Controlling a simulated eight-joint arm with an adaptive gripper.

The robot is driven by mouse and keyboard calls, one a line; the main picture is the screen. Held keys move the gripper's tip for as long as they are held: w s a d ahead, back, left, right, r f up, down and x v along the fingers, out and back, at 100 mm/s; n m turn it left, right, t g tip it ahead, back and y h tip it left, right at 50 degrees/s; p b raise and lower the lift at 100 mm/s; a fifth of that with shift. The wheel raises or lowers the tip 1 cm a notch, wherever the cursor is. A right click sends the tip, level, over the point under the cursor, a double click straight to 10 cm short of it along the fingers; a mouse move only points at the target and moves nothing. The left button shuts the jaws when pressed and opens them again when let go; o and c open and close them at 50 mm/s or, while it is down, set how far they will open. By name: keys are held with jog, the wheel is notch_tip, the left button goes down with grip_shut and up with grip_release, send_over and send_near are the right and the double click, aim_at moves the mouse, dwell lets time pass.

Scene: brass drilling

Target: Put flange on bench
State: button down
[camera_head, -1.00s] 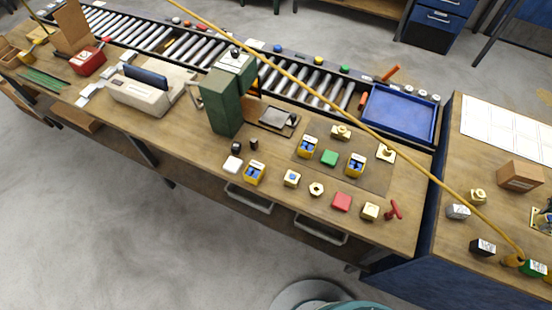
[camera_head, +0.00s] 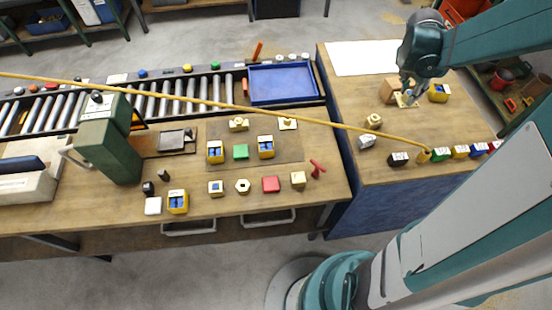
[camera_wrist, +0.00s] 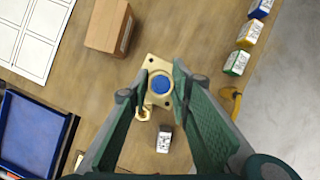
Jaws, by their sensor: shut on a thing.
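The flange is a gold square plate with corner holes and a blue centre (camera_wrist: 160,84). In the wrist view it sits between the fingertips of my gripper (camera_wrist: 162,86), which is shut on it. In the head view my gripper (camera_head: 407,91) and the flange (camera_head: 404,101) are over the right-hand bench (camera_head: 440,130), in front of a cardboard box. Whether the plate touches the bench top or hangs just above it I cannot tell. The left-hand bench (camera_head: 335,175) stands across a narrow gap.
The cardboard box (camera_wrist: 107,27) is close by. A brass nut (camera_head: 374,121) and a grey-white block (camera_head: 367,142) lie near the flange. Several coloured blocks line the bench's front edge. A long yellow pole (camera_head: 300,118) crosses both benches. A blue tray (camera_head: 283,101) stands left.

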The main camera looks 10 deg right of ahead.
jog(key=w+a+n+b, duration=0.1)
jog(key=w+a, duration=0.2)
jog(key=a, duration=1.5)
jog(key=w+a+n+b, duration=0.1)
jog(key=w+a, duration=0.2)
jog(key=a, duration=1.5)
jog(key=s+a+n+b, duration=0.1)
jog(key=s+a, duration=0.4)
jog(key=a, duration=0.6)
jog(key=s+a+n, duration=0.1)
jog(key=s+a, duration=0.5)
jog(key=a, duration=0.5)
jog(key=s+a+n+b, duration=0.1)
jog(key=s+a, duration=0.4)
jog(key=a, duration=0.6)
notch_tip(320, 180, down, 14)
jog(key=shift+t+y, duration=0.4)
jog(key=shift+d+r, duration=0.1)
jog(key=a+f, duration=0.2)
jog(key=a, duration=0.1)
jog(key=a+f, duration=0.1)
jog(key=a, duration=0.3)
jog(key=a+f+b, duration=0.1)
jog(key=a+f, duration=0.1)
jog(key=a, duration=0.1)
jog(key=shift+a+f, duration=0.3)
jog(key=shift+a, duration=0.1)
